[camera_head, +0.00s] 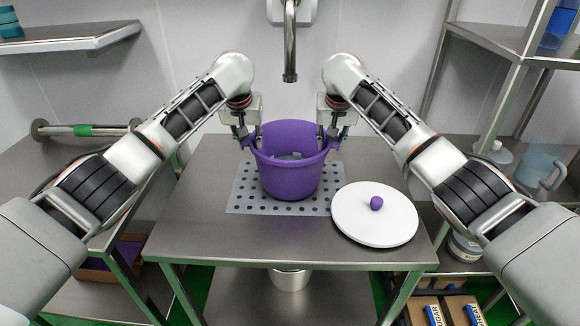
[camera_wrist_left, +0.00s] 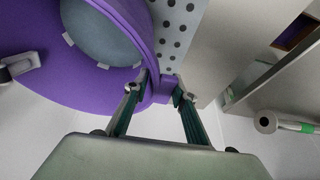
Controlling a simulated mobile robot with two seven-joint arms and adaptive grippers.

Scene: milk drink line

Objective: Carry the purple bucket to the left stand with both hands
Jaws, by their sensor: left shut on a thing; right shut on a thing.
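The purple bucket (camera_head: 291,172) stands upright on the perforated grey mat (camera_head: 240,198) in the middle of the steel table, under the tap. It is open at the top, and some greyish content (camera_wrist_left: 105,35) shows inside it in the left wrist view. My left gripper (camera_head: 248,143) is shut on the bucket's left side; in the left wrist view its fingers (camera_wrist_left: 160,88) sit on either side of a purple handle tab at the rim. My right gripper (camera_head: 334,140) is shut on the bucket's right side. A left side table (camera_head: 95,170) stands at the left.
A round white lid (camera_head: 355,226) with a purple knob lies right of the mat. A metal tap (camera_head: 290,50) hangs above the bucket. A green-banded roller (camera_head: 85,130) lies at the left; shelves (camera_head: 500,40) stand at the right.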

